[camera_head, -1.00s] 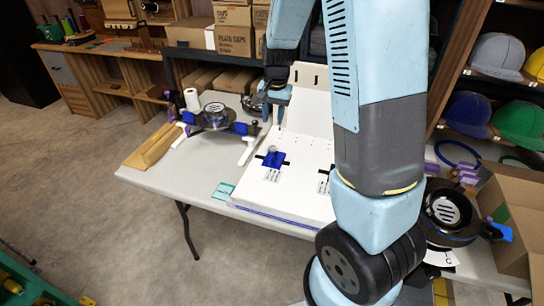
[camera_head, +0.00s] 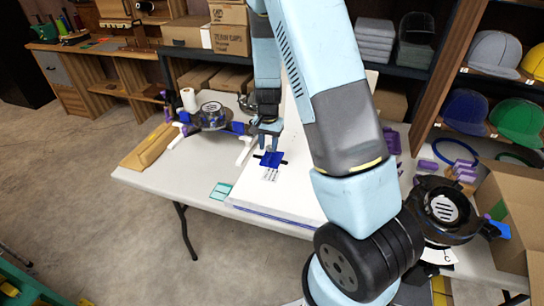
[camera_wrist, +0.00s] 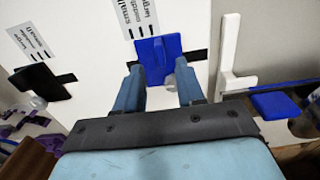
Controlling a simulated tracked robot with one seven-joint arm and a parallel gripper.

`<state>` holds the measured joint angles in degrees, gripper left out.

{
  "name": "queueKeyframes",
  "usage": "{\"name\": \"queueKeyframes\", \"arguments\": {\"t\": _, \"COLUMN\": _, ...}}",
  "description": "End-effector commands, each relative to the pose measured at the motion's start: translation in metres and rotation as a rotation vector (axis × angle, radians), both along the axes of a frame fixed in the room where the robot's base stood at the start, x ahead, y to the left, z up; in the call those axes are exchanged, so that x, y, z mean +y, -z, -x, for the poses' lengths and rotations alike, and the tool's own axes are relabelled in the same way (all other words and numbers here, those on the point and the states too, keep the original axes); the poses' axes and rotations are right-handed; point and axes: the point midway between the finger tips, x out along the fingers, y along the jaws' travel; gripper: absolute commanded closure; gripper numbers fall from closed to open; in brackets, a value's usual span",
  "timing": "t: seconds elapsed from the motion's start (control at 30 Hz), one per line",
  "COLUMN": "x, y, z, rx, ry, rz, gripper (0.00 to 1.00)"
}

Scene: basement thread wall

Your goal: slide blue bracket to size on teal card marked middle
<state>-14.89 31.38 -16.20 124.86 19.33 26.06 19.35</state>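The blue bracket (camera_head: 271,159) sits on a dark slot strip on the white board (camera_head: 262,203), above a printed size label (camera_head: 270,174). In the wrist view the blue bracket (camera_wrist: 170,60) has a raised ridge, and the label (camera_wrist: 138,14) reads small, medium and large. My gripper (camera_head: 268,143) is over the bracket; in the wrist view my gripper (camera_wrist: 159,68) is open, with its fingertips on either side of the ridge and a gap to it. Whether it touches the plate I cannot tell. The teal card (camera_head: 220,191) lies at the board's left front corner; its marks are too small to read.
A black bracket (camera_wrist: 40,82) with its own label is on the same board, hidden behind my arm in the head view. A white upright piece (camera_wrist: 232,50) stands beside the board.

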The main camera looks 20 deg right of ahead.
Motion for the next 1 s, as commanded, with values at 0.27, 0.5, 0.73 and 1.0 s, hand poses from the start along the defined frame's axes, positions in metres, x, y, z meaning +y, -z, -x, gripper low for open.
{"name": "queueKeyframes", "arguments": {"t": 0.27, "x": -0.001, "y": 0.042, "z": 0.001, "rx": 0.003, "ry": 0.001, "rz": 0.0, "gripper": 0.62}}
{"name": "queueKeyframes", "arguments": {"t": 0.5, "x": 0.0, "y": 0.059, "z": 0.0, "rx": 0.001, "ry": 0.0, "rz": 0.001, "gripper": 0.62}}
{"name": "queueKeyframes", "arguments": {"t": 0.73, "x": 0.0, "y": 0.062, "z": 0.0, "rx": 0.0, "ry": 0.0, "rz": 0.0, "gripper": 0.62}}
{"name": "queueKeyframes", "arguments": {"t": 1.0, "x": 0.0, "y": 0.062, "z": 0.0, "rx": 0.0, "ry": 0.0, "rz": 0.0, "gripper": 0.77}}
